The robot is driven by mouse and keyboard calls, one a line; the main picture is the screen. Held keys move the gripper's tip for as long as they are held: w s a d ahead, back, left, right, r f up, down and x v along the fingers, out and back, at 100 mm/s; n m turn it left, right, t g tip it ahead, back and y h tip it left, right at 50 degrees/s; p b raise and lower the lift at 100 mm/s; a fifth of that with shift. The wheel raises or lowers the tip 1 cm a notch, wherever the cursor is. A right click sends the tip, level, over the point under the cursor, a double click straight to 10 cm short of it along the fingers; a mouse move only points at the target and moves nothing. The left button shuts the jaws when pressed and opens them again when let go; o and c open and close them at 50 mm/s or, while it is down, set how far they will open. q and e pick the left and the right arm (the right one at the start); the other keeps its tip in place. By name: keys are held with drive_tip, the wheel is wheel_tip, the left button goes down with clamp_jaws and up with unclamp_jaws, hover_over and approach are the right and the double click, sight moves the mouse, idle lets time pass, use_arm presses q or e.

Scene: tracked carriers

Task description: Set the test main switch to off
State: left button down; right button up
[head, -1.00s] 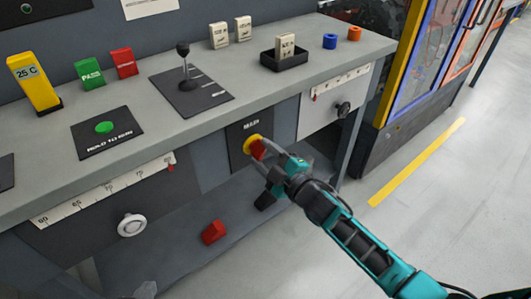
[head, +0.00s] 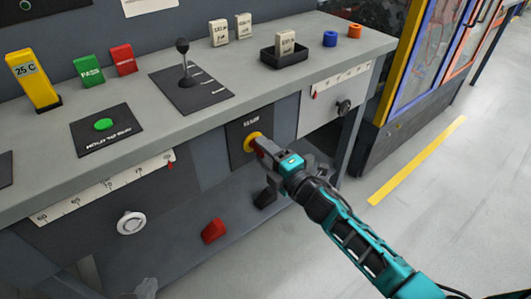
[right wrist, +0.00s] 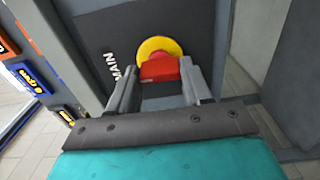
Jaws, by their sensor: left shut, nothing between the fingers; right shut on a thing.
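The main switch is a yellow disc (head: 250,143) with a red handle on a dark panel (head: 236,130) in the bench front. In the right wrist view the red handle (right wrist: 160,68) stands before the yellow disc (right wrist: 158,46), beside the tilted word MAIN. My right gripper (head: 265,151) comes in from the lower right and is shut on the red handle, one finger on each side in the right wrist view (right wrist: 160,88). The gripper hides much of the handle in the head view, so I cannot tell its setting.
On the bench top are a lever (head: 184,65), a green button (head: 104,124) and a black tray (head: 284,57) with a tag. A white knob (head: 131,222) and a black knob (head: 344,108) are on the front. A red block (head: 213,231) is lower down. The floor at right is clear.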

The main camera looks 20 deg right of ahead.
idle(0.4)
drive_tip(key=o, duration=1.1)
drive_tip(key=shift+c, duration=0.2)
drive_tip(key=p+v, duration=0.1)
drive_tip(key=v, duration=1.2)
drive_tip(key=shift+p, duration=0.3)
drive_tip(key=shift+a, duration=0.1)
